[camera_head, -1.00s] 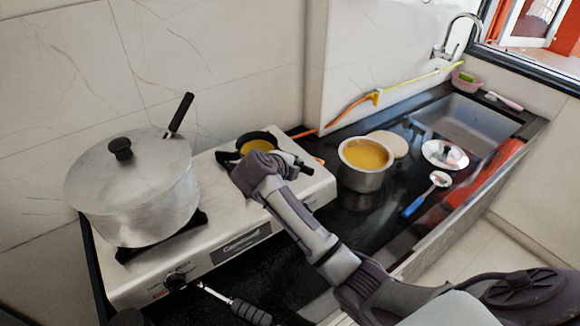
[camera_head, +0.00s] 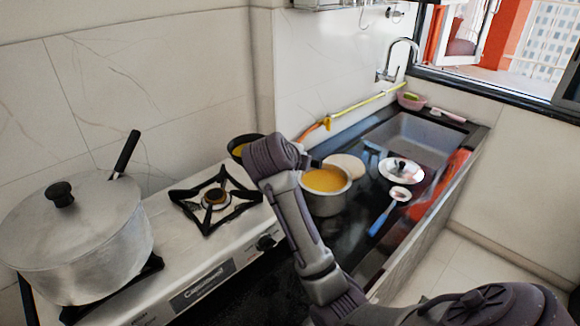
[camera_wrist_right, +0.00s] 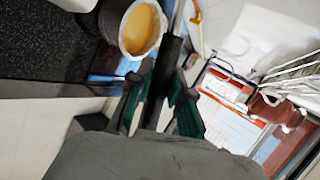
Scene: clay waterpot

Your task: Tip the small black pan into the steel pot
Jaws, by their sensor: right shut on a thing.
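The small black pan (camera_head: 240,146), with yellow contents, is off the burner, left of and behind the steel pot in the head view. My right wrist partly covers it. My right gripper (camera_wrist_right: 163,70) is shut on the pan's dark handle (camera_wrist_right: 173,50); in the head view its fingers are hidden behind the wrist. The steel pot (camera_head: 326,202), open and holding yellow food, stands upright on the black counter, just right of my wrist. It also shows in the right wrist view (camera_wrist_right: 124,38). My left gripper is not in view.
A large lidded pot (camera_head: 80,250) with a dark handle behind it stands on the stove (camera_head: 165,225). A pale disc (camera_head: 345,165), a steel lid (camera_head: 401,170) and a blue-handled spoon (camera_head: 385,217) lie near the steel pot. The sink (camera_head: 410,140) is beyond.

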